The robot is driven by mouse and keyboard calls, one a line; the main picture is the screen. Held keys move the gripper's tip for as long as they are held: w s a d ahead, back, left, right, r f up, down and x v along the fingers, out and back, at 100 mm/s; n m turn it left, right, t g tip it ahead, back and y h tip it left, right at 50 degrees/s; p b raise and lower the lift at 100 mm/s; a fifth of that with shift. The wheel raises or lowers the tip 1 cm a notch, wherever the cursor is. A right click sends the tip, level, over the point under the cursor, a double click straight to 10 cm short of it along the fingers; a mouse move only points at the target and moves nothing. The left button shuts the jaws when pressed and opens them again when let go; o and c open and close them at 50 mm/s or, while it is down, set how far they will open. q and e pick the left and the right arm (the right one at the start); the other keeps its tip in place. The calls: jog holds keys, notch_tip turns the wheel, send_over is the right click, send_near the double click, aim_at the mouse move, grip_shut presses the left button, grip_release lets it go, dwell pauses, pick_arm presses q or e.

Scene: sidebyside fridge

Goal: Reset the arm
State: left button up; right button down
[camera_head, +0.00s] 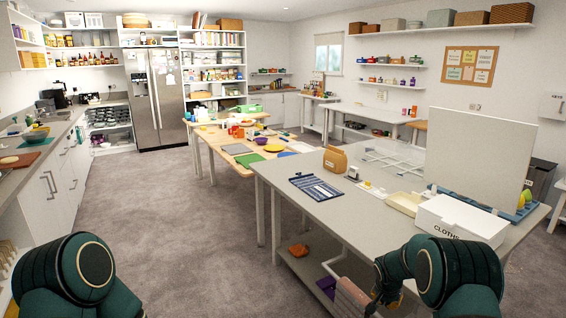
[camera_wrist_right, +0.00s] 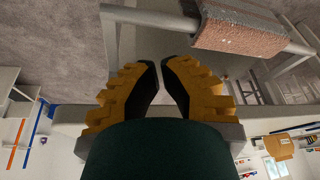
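My right gripper (camera_head: 376,296) is low at the front side of the grey table (camera_head: 312,201), partly hidden by my green arm in the head view. In the right wrist view its yellow fingers with dark pads (camera_wrist_right: 160,72) lie close together with only a narrow gap and nothing between them. A pinkish roll on a bar (camera_head: 352,297) is just left of the gripper in the head view. It also shows in the right wrist view (camera_wrist_right: 240,30), beyond the fingertips. My left arm shows as a green joint at lower left, but its gripper is out of view.
A lower shelf holds an orange item (camera_head: 298,250). The carpet (camera_head: 180,215) to the left is clear.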

jog(key=s+a+f+n+y+b, duration=0.2)
jog(key=s+a+f, duration=0.5)
jog(key=s+f, duration=0.15)
jog(key=s+a+f+n+y+b, duration=0.1)
jog(key=s+a, duration=0.3)
jog(key=s, duration=0.4)
jog(key=s+a+f+n+g+y+b, duration=0.1)
jog(key=s+a+f+y+b, duration=0.1)
jog(key=s+a, duration=0.3)
jog(key=s+a+f+n+y+b, duration=0.1)
jog(key=s+a, duration=0.4)
jog(key=s, duration=0.6)
notch_tip(320, 180, down, 2)
jog(key=shift+s+f+n+g, duration=0.1)
jog(key=shift+s+n+g, duration=0.2)
jog(key=shift+s+n, duration=0.15)
jog(key=shift+a, duration=0.1)
